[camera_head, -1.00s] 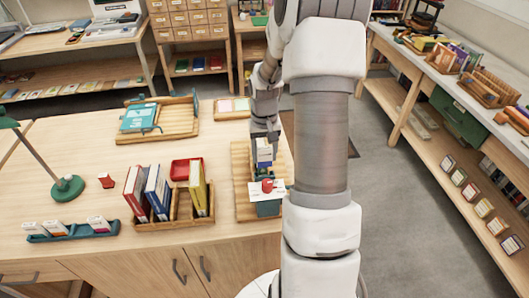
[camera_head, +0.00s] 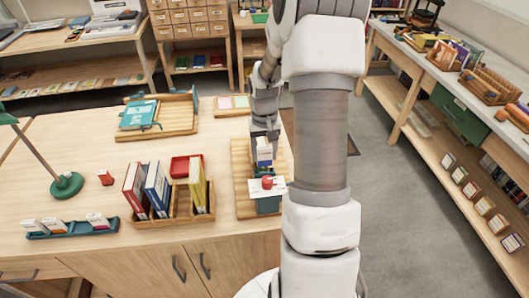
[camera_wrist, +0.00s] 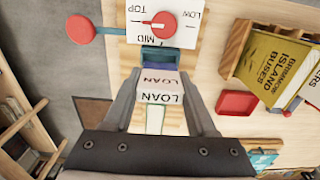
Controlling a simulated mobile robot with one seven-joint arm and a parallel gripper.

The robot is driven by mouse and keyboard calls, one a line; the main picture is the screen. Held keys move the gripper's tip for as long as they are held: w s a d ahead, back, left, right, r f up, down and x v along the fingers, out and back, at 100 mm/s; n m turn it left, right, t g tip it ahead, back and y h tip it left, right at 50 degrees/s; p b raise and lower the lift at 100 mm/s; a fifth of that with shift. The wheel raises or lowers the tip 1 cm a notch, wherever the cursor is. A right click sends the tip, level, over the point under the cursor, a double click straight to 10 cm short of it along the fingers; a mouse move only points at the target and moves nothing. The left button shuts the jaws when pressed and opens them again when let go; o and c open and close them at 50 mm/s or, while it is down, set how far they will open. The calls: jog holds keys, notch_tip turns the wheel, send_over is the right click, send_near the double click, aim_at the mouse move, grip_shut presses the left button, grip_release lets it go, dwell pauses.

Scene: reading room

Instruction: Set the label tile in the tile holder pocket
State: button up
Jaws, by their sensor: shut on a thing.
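My gripper (camera_wrist: 160,98) is shut on a white label tile (camera_wrist: 160,84) marked LOAN. The fingers lie on either side of it. A second LOAN face (camera_wrist: 163,98) shows just below, and I cannot tell whether it belongs to the same piece. A dark blue piece (camera_wrist: 160,57), perhaps the tile holder pocket, lies just beyond the tile. I cannot tell whether they touch. In the head view my gripper (camera_head: 265,138) points down over the slatted wooden board (camera_head: 242,185), with a white and blue piece (camera_head: 264,155) below it.
A white panel marked TOP, MID and LOW (camera_wrist: 187,36) with a red knob (camera_wrist: 163,24) stands close beyond the tile. Left of the board are a book rack (camera_head: 175,215), a red tray (camera_head: 181,167) and a teal rack of white tiles (camera_head: 72,230).

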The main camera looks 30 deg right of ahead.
aim_at(264, 164)
jog(key=shift+p, duration=0.3)
jog(key=shift+f+p, duration=0.3)
jog(key=shift+p, duration=0.3)
jog(key=shift+f+p, duration=0.7)
jog(key=shift+f, duration=0.25)
jog(key=shift+b, duration=0.4)
jog(key=f+b, duration=0.2)
jog(key=b, duration=0.2)
jog(key=shift+r, duration=0.1)
jog(key=shift+r, duration=0.1)
dwell(1.0)
